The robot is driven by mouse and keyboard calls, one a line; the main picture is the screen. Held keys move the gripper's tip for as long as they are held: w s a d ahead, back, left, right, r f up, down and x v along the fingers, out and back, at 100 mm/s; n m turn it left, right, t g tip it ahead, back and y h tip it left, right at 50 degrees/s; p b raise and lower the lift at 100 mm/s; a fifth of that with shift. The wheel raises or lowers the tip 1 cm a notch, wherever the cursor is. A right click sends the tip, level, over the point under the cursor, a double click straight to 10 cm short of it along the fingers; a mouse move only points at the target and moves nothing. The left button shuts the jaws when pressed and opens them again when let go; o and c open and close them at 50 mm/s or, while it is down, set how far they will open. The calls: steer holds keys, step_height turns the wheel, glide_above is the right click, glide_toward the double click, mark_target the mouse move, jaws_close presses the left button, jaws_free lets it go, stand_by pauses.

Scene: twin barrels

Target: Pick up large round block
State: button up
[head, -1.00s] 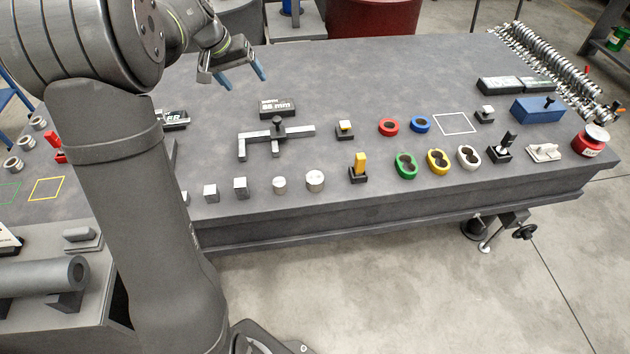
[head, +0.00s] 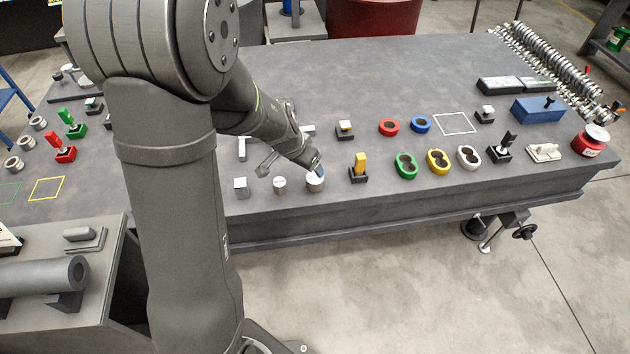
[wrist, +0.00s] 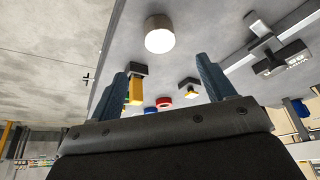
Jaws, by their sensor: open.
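The large round block (head: 315,184) is a short light-metal cylinder standing upright near the table's front edge. In the head view my gripper (head: 316,168) is just above and behind it, and partly covers it; most of the gripper is hidden by the arm. In the wrist view the block (wrist: 159,36) lies beyond the fingertips, about centred between the two blue fingers. My gripper (wrist: 162,72) is open there, with nothing between the fingers. The block looks apart from both fingers.
A smaller round block (head: 280,186) and a square block (head: 240,188) stand to its left. A yellow switch (head: 359,167) on a black base stands close on the right. Coloured rings (head: 405,166) lie further right.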

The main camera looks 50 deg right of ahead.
mark_target(315, 177)
steer(key=x, duration=1.1)
steer(key=shift+d+f, duration=0.3)
steer(key=c, duration=1.6)
steer(key=shift+r, duration=0.1)
